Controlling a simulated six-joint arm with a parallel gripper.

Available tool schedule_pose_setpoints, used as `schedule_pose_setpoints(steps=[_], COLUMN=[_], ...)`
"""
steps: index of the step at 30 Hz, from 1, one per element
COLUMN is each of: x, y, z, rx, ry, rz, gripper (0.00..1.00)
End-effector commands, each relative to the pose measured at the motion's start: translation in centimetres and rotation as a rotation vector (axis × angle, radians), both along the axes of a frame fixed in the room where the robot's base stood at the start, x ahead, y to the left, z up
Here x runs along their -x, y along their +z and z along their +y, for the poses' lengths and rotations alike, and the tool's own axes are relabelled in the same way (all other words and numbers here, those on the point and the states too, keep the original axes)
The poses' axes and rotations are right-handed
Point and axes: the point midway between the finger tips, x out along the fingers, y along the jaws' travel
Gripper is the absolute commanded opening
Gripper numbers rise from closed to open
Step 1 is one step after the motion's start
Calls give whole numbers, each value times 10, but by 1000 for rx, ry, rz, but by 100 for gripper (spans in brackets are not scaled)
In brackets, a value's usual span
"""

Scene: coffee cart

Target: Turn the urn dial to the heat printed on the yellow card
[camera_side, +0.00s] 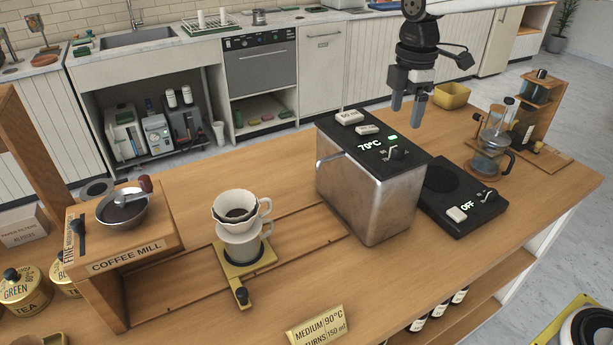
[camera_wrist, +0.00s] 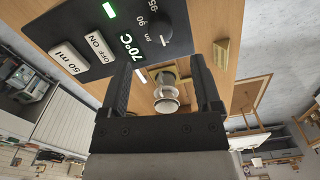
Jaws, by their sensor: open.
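The urn (camera_side: 360,190) is a metal box with a black top, standing in the middle of the counter. Its display reads 70°C in green. The urn dial (camera_side: 397,152) is a dark knob on the top; it shows in the wrist view (camera_wrist: 159,30) beside the marks 90 and 95. The yellow card (camera_side: 318,326) at the front edge reads MEDIUM, 90°C, and TURNS 150 ml below. My gripper (camera_side: 409,105) is open and empty, pointing down above the urn's right rear side, apart from the dial. Its fingers also show in the wrist view (camera_wrist: 162,68).
Two pale buttons (camera_side: 349,117) sit on the urn's top. A black hot plate (camera_side: 460,200) reading OFF stands right of the urn, with a glass press (camera_side: 490,150) behind it. A dripper (camera_side: 240,213) and coffee mill (camera_side: 124,235) stand left. The front counter is mostly clear.

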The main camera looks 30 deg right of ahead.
Motion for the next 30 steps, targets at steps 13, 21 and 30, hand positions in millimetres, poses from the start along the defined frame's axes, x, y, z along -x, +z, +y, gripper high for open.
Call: schedule_pose_setpoints(steps=[13,21,30], x=[-1,-1,-1], y=[-8,-38,-69], z=[3,3,3], rx=[0,0,0], ry=[4,3,3], rz=[3,3,2], gripper=[81,81,81])
